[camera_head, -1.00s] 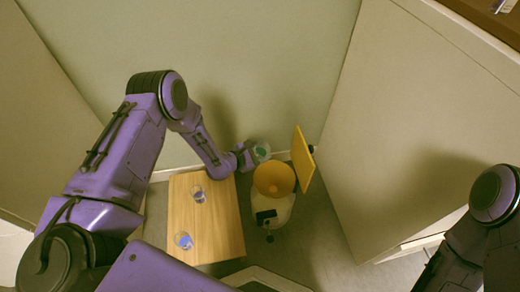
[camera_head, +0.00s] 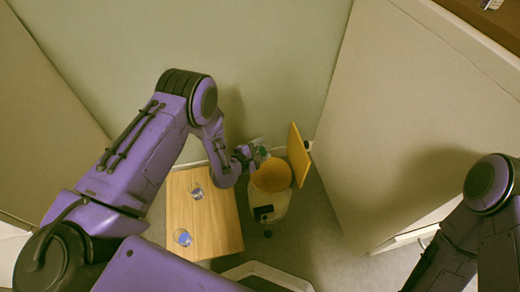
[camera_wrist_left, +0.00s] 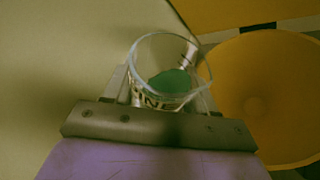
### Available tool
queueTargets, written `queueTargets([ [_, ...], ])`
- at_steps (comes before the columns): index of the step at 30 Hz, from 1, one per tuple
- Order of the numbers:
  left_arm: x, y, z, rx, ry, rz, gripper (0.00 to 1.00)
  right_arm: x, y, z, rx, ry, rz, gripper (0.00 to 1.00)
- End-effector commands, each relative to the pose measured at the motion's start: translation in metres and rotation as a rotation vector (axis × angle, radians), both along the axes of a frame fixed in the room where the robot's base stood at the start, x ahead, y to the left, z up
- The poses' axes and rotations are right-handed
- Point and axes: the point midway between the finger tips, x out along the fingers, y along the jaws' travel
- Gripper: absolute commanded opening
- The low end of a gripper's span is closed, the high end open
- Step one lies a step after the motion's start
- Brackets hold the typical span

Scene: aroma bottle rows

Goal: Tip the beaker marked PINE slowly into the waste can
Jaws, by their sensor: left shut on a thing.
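My left gripper (camera_head: 249,157) is shut on a clear beaker (camera_head: 264,151) with green contents, at the back edge of the waste can (camera_head: 266,206). In the left wrist view the beaker (camera_wrist_left: 146,52) stands between the fingers (camera_wrist_left: 165,100), and the letters "INE" show on its wall. The green contents still lie inside it, and I see no stream leaving it. The can is white with an orange inside, and its orange lid (camera_head: 298,155) stands open. The can's opening (camera_wrist_left: 262,90) is right beside the beaker in the wrist view. My right gripper is out of view.
A wooden table (camera_head: 205,225) stands left of the can. Two more beakers are on it, one with pale contents (camera_head: 196,190) and one with blue (camera_head: 182,238). Walls close in behind, and a white cabinet (camera_head: 420,130) stands at the right.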

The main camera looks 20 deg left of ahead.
Motion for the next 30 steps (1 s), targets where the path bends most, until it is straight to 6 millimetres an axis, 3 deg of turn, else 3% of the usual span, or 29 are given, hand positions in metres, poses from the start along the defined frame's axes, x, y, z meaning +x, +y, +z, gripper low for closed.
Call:
queueTargets([
  [30,0.001,0.001,-0.005,0.272,-0.165,0.000,0.25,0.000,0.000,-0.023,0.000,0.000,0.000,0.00],
])
